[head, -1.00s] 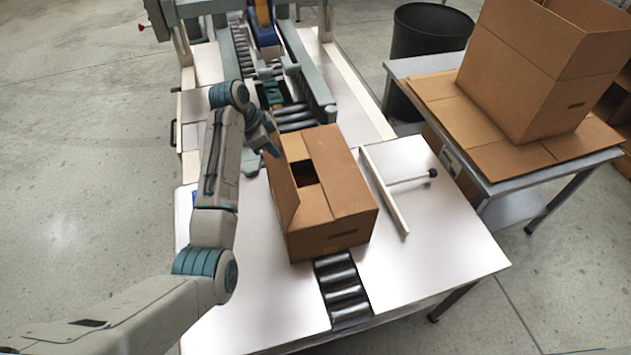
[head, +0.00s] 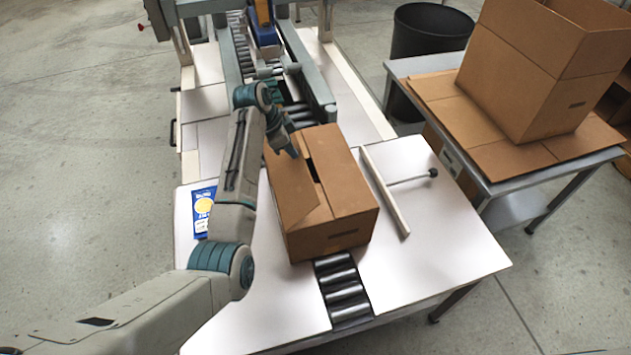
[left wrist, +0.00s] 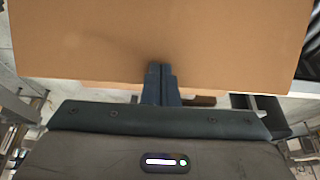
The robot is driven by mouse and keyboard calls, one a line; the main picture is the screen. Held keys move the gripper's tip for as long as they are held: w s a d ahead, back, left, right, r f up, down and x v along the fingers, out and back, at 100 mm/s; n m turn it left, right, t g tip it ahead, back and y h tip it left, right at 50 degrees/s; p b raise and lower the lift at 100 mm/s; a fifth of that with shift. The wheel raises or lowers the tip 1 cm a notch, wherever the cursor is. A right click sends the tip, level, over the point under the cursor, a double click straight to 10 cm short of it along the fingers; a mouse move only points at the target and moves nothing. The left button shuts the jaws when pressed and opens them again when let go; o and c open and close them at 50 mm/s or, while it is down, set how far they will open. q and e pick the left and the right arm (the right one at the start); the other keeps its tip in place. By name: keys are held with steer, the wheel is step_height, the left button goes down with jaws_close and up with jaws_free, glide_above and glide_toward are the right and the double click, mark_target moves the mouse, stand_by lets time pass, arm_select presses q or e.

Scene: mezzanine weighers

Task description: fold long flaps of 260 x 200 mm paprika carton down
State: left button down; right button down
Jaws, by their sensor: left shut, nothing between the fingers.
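The brown paprika carton (head: 330,240) stands on the work table above the roller strip. Its right long flap (head: 346,180) lies down flat over the top. Its left long flap (head: 291,192) slopes inward, nearly down, with a narrow dark gap between the two. My left gripper (head: 293,152) is shut and empty, at the far part of the left flap. In the left wrist view the gripper's closed fingertips (left wrist: 160,72) are against or just over a broad brown flap (left wrist: 160,35); I cannot tell if they touch. My right gripper is out of view.
A white bar with a black-knobbed rod (head: 385,190) lies right of the carton. A blue packet (head: 204,210) lies on the table at left. The roller conveyor with a grey frame (head: 310,80) is behind. An open carton (head: 535,75) stands on the side table at right.

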mark_target(300, 152)
arm_select(q)
steer(key=shift+w+d+f+b, duration=0.2)
steer(key=shift+d+f+b, duration=0.05)
steer(key=shift+d+f, duration=0.4)
steer(key=shift+w+d+f+b, duration=0.15)
steer(key=shift+d+f+b, duration=0.05)
steer(key=shift+d+f, duration=0.4)
steer(key=b+x, duration=0.1)
steer(key=x, duration=0.2)
steer(key=shift+d, duration=0.1)
steer(key=shift+f, duration=0.25)
steer(key=shift+f, duration=0.4)
step_height(300, 152, up, 9)
steer(key=p, duration=0.8)
